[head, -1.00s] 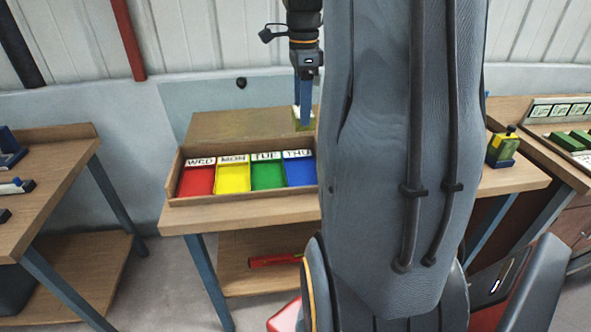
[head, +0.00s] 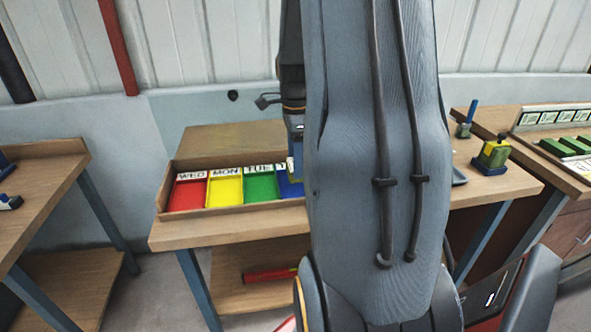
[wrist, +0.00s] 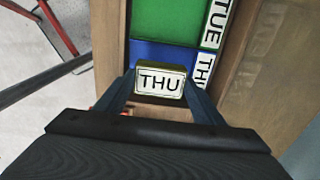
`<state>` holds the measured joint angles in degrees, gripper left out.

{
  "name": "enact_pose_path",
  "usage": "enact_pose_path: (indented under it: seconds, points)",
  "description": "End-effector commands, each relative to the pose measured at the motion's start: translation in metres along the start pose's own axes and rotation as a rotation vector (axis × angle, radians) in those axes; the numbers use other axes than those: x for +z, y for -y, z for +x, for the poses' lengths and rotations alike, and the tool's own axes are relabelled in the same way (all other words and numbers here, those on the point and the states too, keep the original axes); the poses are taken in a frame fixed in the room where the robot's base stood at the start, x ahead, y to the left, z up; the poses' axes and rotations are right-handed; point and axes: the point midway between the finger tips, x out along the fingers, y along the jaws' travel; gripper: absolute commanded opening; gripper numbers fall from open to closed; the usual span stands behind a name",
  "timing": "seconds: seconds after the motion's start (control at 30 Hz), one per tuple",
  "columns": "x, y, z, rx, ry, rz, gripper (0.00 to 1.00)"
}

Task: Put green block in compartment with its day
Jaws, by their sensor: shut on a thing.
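My gripper (wrist: 160,92) is shut on the green block (wrist: 160,82), whose white label reads THU. In the wrist view the block is over the near part of the blue THU compartment (wrist: 150,52) and covers much of it. In the head view my arm hides most of the gripper and block, and the blue compartment (head: 287,187) shows only in part. The wooden tray (head: 235,208) also has red WED (head: 188,195), yellow MON (head: 225,190) and green TUE (head: 261,188) compartments. I cannot tell how high the block is above the floor of the compartment.
The tray stands on a wooden table (head: 200,236) with a raised wooden board (head: 225,138) behind it. A yellow-green device (head: 491,156) stands at the table's right. Another table (head: 45,190) is at the left.

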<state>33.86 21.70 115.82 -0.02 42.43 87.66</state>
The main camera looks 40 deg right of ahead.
Motion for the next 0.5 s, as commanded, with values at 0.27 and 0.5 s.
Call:
enact_pose_path:
  seconds: [0.27, 0.5]
  points:
    - [0.000, -0.002, 0.033, 0.004, 0.000, 0.000, 0.39]
    - [0.000, 0.000, 0.036, 0.000, 0.000, 0.000, 0.39]
